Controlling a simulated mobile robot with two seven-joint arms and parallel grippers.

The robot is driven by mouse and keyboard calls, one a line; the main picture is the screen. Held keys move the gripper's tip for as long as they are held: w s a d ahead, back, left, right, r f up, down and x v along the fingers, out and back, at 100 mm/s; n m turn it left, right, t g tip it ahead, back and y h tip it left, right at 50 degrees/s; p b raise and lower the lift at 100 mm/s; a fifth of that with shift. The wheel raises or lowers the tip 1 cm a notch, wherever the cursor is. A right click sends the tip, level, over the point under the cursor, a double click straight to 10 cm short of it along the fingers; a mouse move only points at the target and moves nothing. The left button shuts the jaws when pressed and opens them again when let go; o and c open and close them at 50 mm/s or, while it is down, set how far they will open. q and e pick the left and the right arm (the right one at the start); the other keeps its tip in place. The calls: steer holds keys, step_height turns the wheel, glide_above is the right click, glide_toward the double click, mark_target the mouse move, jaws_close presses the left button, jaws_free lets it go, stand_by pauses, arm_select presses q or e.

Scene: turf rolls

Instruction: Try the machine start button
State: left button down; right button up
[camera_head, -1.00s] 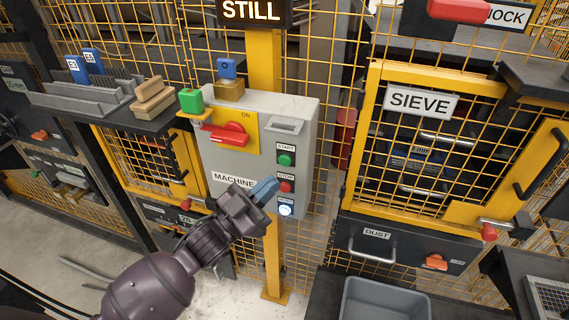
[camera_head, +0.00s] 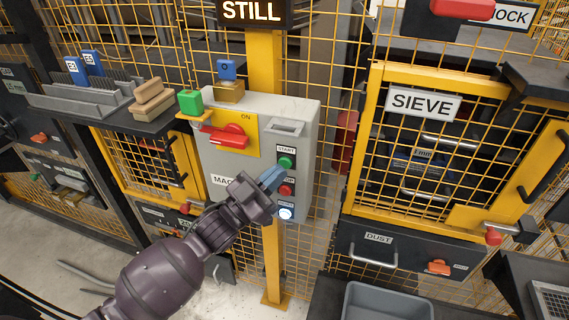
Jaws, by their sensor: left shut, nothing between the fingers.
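The grey machine control box (camera_head: 305,118) is mounted on a yellow post. Its green start button (camera_head: 286,162) sits under a START label (camera_head: 286,149). The red stop button (camera_head: 286,190) is below it, and a lit white button (camera_head: 286,213) is lowest. A red rotary switch (camera_head: 226,137) on a yellow plate lies level beside the word ON. My left gripper (camera_head: 273,178) is shut and empty, its bluish fingertips just below and left of the start button. Whether they touch it I cannot tell. My arm hides part of the MACHINE label. My right gripper is not in view.
A sign reading STILL (camera_head: 251,11) hangs above the box. A green block (camera_head: 190,101) and a blue tag on a brass padlock (camera_head: 229,91) are at the box's top left. The yellow SIEVE gate (camera_head: 376,130) stands right, above a DUST drawer (camera_head: 400,256) and a grey bin (camera_head: 388,302).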

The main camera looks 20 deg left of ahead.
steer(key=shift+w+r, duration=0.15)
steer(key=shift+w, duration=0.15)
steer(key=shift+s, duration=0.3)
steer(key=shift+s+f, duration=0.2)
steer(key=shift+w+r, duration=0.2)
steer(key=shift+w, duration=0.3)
arm_select(q)
steer(key=shift+w, duration=0.15)
steer(key=shift+w, duration=0.25)
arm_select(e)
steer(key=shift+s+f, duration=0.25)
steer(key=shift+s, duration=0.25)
